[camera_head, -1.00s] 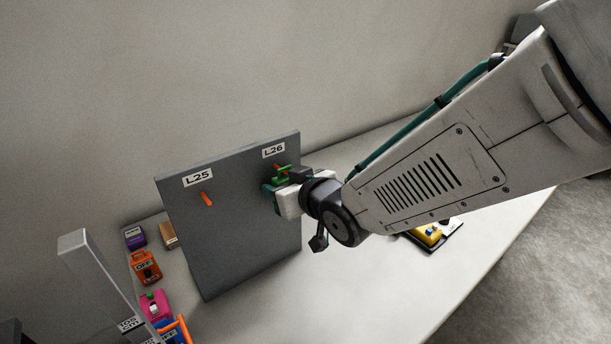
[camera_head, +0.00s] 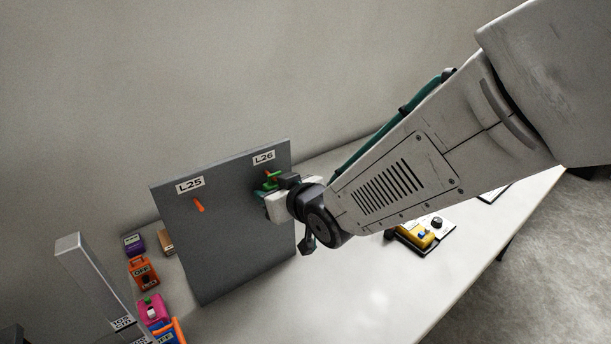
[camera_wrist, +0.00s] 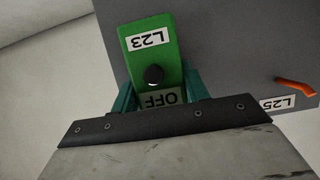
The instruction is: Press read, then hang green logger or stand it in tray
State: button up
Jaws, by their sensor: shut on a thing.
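The green logger (camera_head: 268,183) is at the grey board's L26 peg (camera_head: 267,173), mostly hidden by my gripper in the head view. In the wrist view the green logger (camera_wrist: 151,45) shows an upside-down L23 label, a black round knob and an OFF label. My gripper (camera_head: 266,196) is shut on it; its teal fingers (camera_wrist: 156,97) clasp both sides. I cannot tell whether the logger is on the peg. The L25 peg (camera_head: 199,204) is bare, and this orange peg also shows in the wrist view (camera_wrist: 295,87).
The grey board (camera_head: 225,245) stands upright on the white table (camera_head: 350,290). Orange (camera_head: 143,272), purple (camera_head: 134,244) and pink (camera_head: 153,311) devices sit left of it, near a grey post (camera_head: 90,275). A yellow device (camera_head: 416,236) lies on a base at the right.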

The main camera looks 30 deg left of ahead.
jog(key=shift+w+a, duration=0.1)
dwell(0.5)
jog(key=shift+s+d+f, duration=0.2)
jog(key=shift+s+f, duration=0.15)
jog(key=shift+f, duration=0.15)
jog(key=shift+s+d+f, duration=0.1)
jog(key=shift+s+d, duration=0.05)
jog(key=shift+s, duration=0.05)
grip_shut()
jog(key=shift+d+f+v, duration=0.1)
jog(key=shift+f+v, duration=0.05)
jog(key=shift+v, duration=0.8)
jog(key=shift+d+f+v, duration=0.1)
jog(key=shift+f+v, duration=0.05)
jog(key=shift+v, duration=0.85)
jog(key=shift+d+f+v, duration=0.1)
jog(key=shift+f+v, duration=0.05)
jog(key=shift+v, duration=0.8)
jog(key=shift+w, duration=0.1)
